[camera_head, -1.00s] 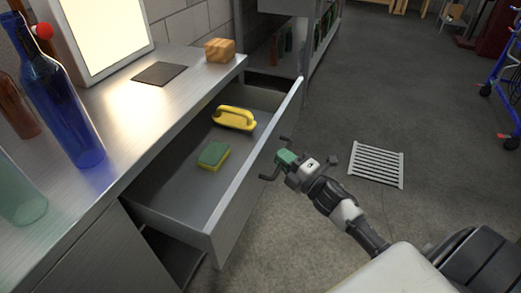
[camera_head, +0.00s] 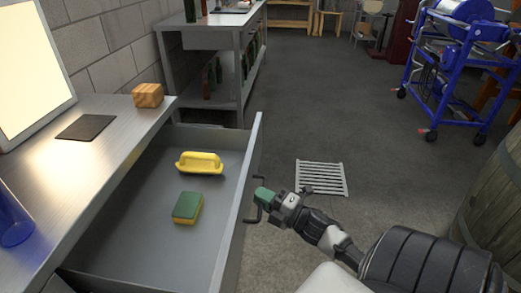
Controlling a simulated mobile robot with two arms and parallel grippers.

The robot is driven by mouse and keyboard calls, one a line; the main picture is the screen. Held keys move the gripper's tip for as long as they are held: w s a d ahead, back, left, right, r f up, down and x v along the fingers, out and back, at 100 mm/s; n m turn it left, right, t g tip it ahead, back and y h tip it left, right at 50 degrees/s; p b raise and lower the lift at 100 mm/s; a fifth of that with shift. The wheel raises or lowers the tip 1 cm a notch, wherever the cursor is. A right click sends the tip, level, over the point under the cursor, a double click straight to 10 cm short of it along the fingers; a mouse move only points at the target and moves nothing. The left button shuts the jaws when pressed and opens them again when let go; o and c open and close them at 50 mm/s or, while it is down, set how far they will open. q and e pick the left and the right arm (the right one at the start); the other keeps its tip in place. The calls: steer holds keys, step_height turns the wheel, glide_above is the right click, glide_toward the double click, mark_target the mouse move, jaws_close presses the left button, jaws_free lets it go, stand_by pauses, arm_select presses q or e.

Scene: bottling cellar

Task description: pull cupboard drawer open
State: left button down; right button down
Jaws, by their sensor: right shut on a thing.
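The cupboard drawer (camera_head: 150,212) stands open, pulled far out of the metal cupboard (camera_head: 97,150) at the left. My right gripper (camera_head: 262,200) is at the outer side of the drawer front (camera_head: 244,195), shut on the dark bar handle (camera_head: 250,217). The fingers hide part of the handle. My left gripper is not in view.
A wooden block (camera_head: 148,95), a dark mat (camera_head: 86,127) and a blue bottle (camera_head: 13,222) are on the cupboard top.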

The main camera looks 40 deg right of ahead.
steer(key=c, duration=1.2)
jaws_free()
